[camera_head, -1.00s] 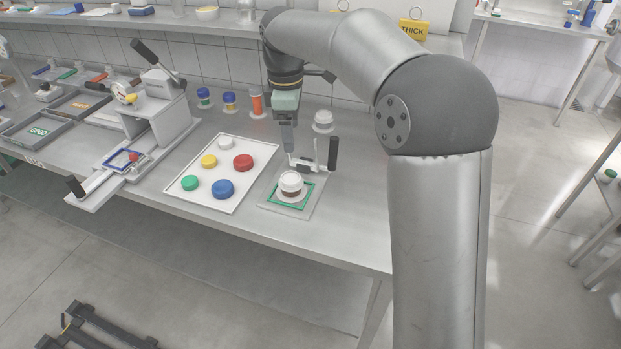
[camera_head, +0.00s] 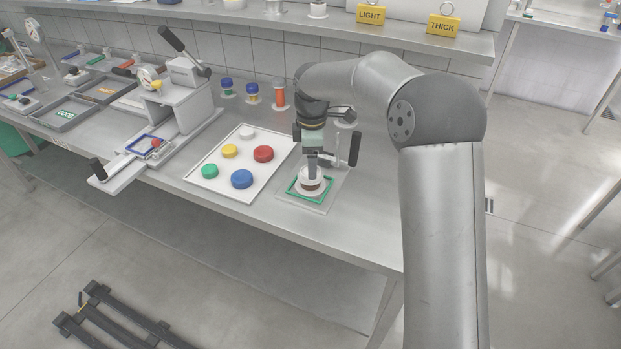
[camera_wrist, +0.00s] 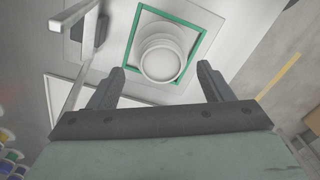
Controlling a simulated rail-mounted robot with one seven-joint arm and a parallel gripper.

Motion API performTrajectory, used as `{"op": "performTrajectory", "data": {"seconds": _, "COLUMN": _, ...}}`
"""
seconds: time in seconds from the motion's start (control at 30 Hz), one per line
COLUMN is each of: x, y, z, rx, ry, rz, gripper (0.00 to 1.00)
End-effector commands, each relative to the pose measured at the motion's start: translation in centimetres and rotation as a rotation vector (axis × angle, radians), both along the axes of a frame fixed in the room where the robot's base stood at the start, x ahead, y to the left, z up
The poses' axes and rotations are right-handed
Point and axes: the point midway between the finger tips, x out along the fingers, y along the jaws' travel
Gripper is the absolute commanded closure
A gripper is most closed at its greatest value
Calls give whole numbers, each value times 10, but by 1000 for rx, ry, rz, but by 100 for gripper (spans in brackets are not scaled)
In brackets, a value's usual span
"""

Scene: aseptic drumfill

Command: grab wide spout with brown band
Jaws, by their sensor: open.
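The wide white spout (camera_head: 310,174) with a brown band low on its side stands upright inside a green square frame (camera_head: 291,191) on a small grey plate. In the wrist view the white spout (camera_wrist: 161,60) is seen from above, inside the green frame (camera_wrist: 205,45). My gripper (camera_head: 312,170) is above and against the spout's outline in the head view, so the exact gap is hidden. In the wrist view my gripper (camera_wrist: 160,78) is open, its two fingers apart on either side below the spout's near edge, with nothing between them clearly held.
A black-handled lever (camera_head: 354,149) stands right behind the fixture. A white tray (camera_head: 215,185) with several coloured caps lies to the left. A press (camera_head: 175,100) is further left. Blue-topped and orange containers (camera_head: 278,96) stand at the back. The table front is clear.

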Motion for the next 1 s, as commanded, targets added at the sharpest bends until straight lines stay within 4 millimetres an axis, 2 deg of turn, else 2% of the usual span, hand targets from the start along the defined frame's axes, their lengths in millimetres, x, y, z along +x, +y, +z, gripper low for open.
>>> {"op": "performTrajectory", "data": {"seconds": 0.33, "x": -3, "y": 7, "z": -44, "rx": -1, "ry": 4, "rz": -1, "gripper": 27}}
{"op": "performTrajectory", "data": {"seconds": 0.47, "x": -2, "y": 7, "z": -52, "rx": 0, "ry": 1, "rz": -1, "gripper": 27}}
{"op": "performTrajectory", "data": {"seconds": 0.67, "x": -2, "y": 7, "z": -52, "rx": 0, "ry": 1, "rz": -1, "gripper": 27}}
{"op": "performTrajectory", "data": {"seconds": 0.8, "x": -2, "y": 8, "z": -52, "rx": 0, "ry": 1, "rz": -1, "gripper": 64}}
{"op": "performTrajectory", "data": {"seconds": 1.0, "x": -2, "y": 8, "z": -52, "rx": 0, "ry": 0, "rz": 0, "gripper": 64}}
